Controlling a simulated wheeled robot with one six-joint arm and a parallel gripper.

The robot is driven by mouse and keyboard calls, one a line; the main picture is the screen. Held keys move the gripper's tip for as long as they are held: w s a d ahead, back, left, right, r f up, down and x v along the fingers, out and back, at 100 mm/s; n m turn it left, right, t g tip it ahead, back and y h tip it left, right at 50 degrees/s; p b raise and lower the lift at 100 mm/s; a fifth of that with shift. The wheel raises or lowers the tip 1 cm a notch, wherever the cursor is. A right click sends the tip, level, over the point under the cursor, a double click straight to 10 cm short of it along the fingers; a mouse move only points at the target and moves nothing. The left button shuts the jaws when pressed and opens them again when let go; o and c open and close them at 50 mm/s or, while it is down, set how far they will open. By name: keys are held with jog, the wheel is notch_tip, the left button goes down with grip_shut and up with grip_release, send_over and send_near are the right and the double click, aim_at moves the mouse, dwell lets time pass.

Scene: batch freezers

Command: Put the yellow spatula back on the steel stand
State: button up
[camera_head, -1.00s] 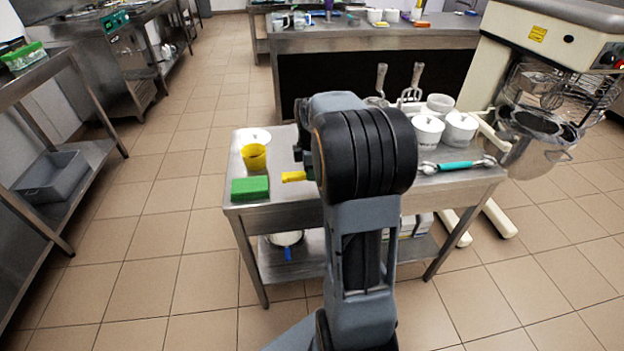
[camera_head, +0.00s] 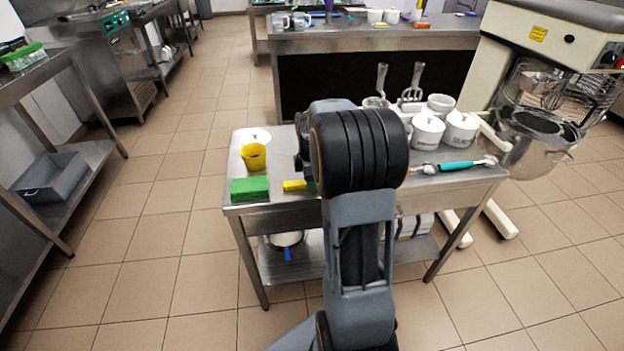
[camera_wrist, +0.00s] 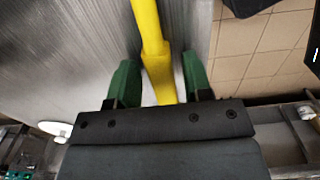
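The yellow spatula (camera_head: 294,185) shows only in part at the front of the steel table (camera_head: 300,214), beside my arm. In the wrist view its yellow handle (camera_wrist: 150,40) runs between the two green fingers of my gripper (camera_wrist: 160,85). The fingers are open, with a gap on both sides of the handle. The spatula's far end is out of the wrist view. My arm hides most of my gripper in the head view. I cannot tell a separate steel stand from the steel table.
A green block (camera_head: 250,189) and a yellow cup (camera_head: 254,157) stand to the left. White lidded pots (camera_head: 427,132) and a teal-handled tool (camera_head: 457,166) are on the right. A large mixer (camera_head: 545,60) stands beyond the table's right end. Tiled floor is clear at left.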

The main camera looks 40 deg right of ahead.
jog(key=shift+o, duration=0.2)
notch_tip(320, 180, up, 12)
jog(key=p, duration=0.2)
jog(key=s+a+f+m+t, duration=0.3)
jog(key=s+a+m, duration=1)
jog(key=a, duration=0.5)
jog(key=shift+s+a+f, duration=0.2)
jog(key=shift+s+f, duration=0.25)
jog(key=shift+f, duration=0.25)
